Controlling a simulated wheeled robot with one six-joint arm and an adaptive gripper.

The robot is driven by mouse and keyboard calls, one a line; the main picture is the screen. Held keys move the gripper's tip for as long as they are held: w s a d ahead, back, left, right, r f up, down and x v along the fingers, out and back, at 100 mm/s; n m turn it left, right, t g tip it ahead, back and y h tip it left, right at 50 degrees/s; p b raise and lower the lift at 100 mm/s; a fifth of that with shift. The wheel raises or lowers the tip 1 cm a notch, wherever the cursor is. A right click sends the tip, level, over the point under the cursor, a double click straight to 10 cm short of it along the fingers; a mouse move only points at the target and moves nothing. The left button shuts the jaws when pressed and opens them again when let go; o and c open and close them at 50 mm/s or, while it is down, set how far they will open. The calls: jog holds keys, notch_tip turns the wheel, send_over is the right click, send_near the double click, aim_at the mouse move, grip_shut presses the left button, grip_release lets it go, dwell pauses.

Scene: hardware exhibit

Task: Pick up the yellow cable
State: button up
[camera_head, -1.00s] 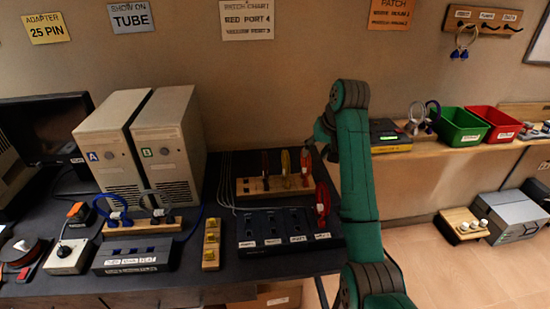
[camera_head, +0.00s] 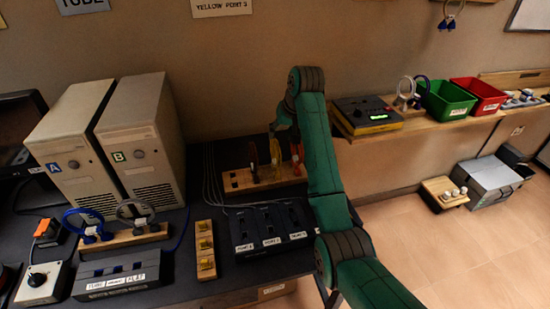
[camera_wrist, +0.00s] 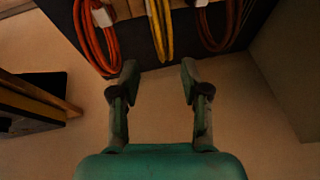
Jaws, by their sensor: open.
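The yellow cable (camera_head: 275,152) hangs in a loop on the wooden rack (camera_head: 238,181) at the back of the dark table, between a dark red cable (camera_head: 254,162) and a red-orange cable (camera_head: 296,158). In the wrist view, the yellow cable (camera_wrist: 160,30) hangs at the top centre, lined up with the gap between my fingers. My gripper (camera_wrist: 159,70) is open and empty, with its fingertips just below the cable in the picture. I see no contact. In the head view, my arm hides most of the gripper.
A port panel (camera_head: 270,242) stands in front of the rack. A yellow-topped wooden block (camera_head: 205,250) and two computer towers (camera_head: 140,150) are to the left. A shelf (camera_head: 430,128) holds a black device (camera_head: 367,115), a green bin (camera_head: 447,102) and a red bin (camera_head: 480,97).

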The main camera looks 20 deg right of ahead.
aim_at(275, 140)
jog(key=shift+s+a+x, duration=0.15)
jog(key=shift+a+x, duration=0.05)
jog(key=shift+x, duration=1.1)
jog(key=shift+s+a+x, duration=0.15)
jog(key=shift+x, duration=1.1)
grip_shut()
